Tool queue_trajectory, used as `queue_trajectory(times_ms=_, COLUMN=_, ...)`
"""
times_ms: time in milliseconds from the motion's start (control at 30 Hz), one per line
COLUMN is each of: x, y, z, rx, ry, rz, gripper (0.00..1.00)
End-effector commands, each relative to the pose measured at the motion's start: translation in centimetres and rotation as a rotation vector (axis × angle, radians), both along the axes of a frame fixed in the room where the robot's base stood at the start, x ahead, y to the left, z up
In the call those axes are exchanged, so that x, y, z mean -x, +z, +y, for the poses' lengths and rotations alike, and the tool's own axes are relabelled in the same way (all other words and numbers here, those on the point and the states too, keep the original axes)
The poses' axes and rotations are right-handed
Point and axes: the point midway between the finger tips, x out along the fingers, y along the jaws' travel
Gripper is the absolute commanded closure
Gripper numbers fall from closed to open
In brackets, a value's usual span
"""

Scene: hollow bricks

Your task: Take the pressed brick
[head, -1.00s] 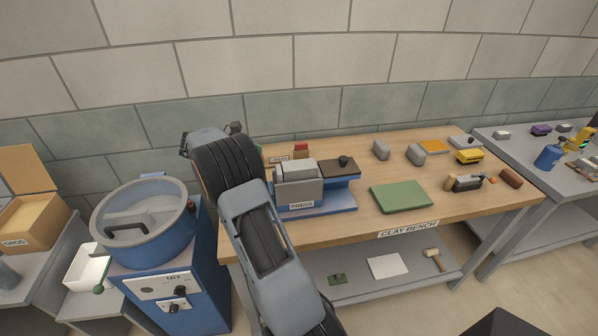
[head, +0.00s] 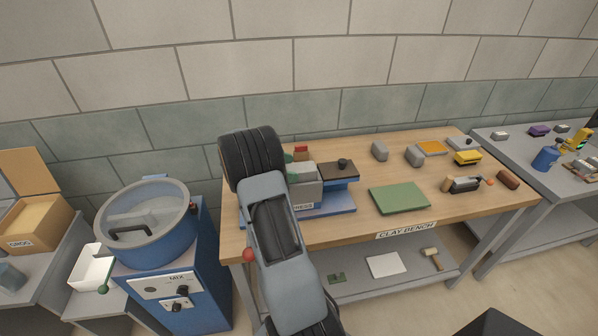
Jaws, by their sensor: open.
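The press (head: 318,211) stands on the left part of the clay bench (head: 450,205). It has a blue base, a grey block-like part (head: 305,187) and a blue part with a dark top and black knob (head: 342,163). My arm covers its left side and part of its label. I cannot tell whether the grey part is a brick or the press's own body. Two small grey blocks stand behind the green mat, one left (head: 379,151) and one right (head: 414,156). My gripper is hidden behind my arm, near the press's left side.
A green mat (head: 399,198) lies right of the press. A yellow block (head: 467,158), a dark tool (head: 463,185) and a brown brick (head: 508,180) are farther right. A blue mixer (head: 178,300) stands left. A red ball (head: 249,255) shows beside my arm.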

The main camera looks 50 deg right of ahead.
Motion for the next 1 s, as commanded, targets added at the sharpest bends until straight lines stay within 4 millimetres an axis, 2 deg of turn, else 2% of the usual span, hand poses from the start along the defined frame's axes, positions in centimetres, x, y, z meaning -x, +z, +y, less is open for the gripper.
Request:
queue_trajectory(times_ms=267, x=0.08, y=-0.10, z=-0.08, rx=-0.001, ry=0.000, rz=0.001, gripper=0.13)
queue_trajectory(times_ms=900, x=0.06, y=-0.07, z=-0.08, rx=0.000, ry=0.000, rz=0.000, gripper=0.74)
queue_trajectory(times_ms=1000, x=0.05, y=0.03, z=-0.09, rx=0.002, ry=0.001, rz=0.000, gripper=0.81)
